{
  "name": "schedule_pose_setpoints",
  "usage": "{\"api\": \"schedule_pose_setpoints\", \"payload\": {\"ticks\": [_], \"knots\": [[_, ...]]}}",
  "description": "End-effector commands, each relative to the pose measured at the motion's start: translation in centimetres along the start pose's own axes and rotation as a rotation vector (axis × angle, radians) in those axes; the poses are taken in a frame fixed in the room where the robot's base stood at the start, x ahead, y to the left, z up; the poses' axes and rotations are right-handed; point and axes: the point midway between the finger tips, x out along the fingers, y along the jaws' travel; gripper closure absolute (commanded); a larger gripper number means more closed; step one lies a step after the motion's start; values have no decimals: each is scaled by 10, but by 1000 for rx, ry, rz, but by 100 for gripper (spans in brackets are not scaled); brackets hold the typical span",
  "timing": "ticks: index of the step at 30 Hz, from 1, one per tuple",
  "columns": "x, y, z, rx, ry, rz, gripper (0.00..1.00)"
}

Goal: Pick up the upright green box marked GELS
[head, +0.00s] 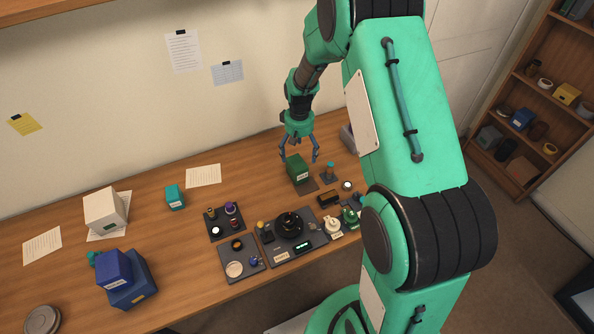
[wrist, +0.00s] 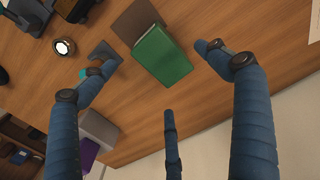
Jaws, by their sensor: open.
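The green box (head: 297,168) stands upright on the wooden table in the head view, with a white label low on its front; the lettering is too small to read. In the wrist view its green top (wrist: 162,57) shows between my fingers. My gripper (head: 300,153) is above the box, pointing down, with its fingers spread wide. In the wrist view the open gripper (wrist: 160,70) has nothing between its fingers that it touches, as far as I can tell. The box's far side is hidden in the head view.
A brown flat patch (wrist: 135,20) lies beside the box. A grey bin (head: 347,138) stands behind to the right. Dark trays (head: 226,232) with small parts lie in front.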

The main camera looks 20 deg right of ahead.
Motion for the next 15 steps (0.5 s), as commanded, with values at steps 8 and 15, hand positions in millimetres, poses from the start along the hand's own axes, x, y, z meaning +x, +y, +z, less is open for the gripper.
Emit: {"api": "schedule_pose_setpoints", "payload": {"ticks": [8,15], "knots": [[12,0,0,0,2,0,11],[12,0,0,0,1,0,11]]}}
